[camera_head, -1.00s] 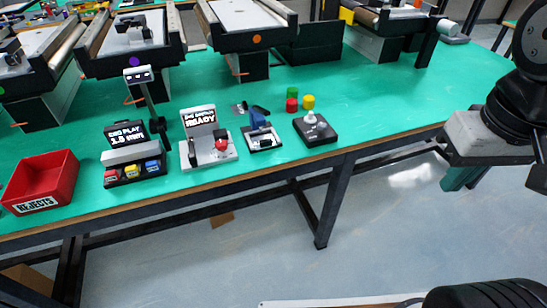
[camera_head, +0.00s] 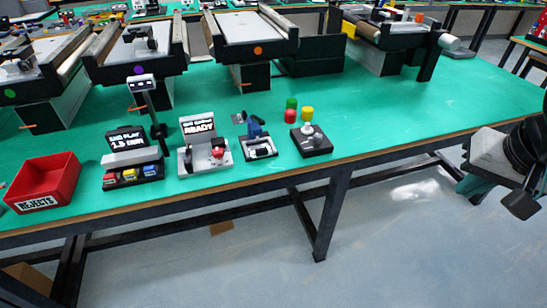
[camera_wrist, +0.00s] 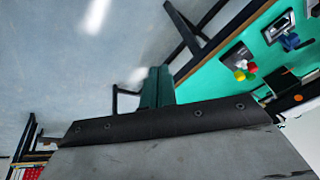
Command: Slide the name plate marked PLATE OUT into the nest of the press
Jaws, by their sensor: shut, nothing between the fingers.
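A small press (camera_head: 258,148) with a blue lever stands near the front edge of the green bench, on a pale base with a dark part. It also shows in the wrist view (camera_wrist: 279,30). Small grey pieces (camera_head: 238,118) lie just behind it; they may be name plates, but no lettering is readable, so I cannot pick out PLATE OUT. My gripper (camera_head: 468,187) is off the bench's front edge at the right, well away from the press. In the wrist view its teal fingers (camera_wrist: 157,88) are together, with nothing visible between them.
A black base with a grey knob (camera_head: 312,138) stands right of the press, with red, green and yellow caps behind. A READY panel (camera_head: 200,148), a button display (camera_head: 130,168) and a red REJECTS bin (camera_head: 42,184) stand left. Conveyors (camera_head: 250,35) line the back. The bench's right is clear.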

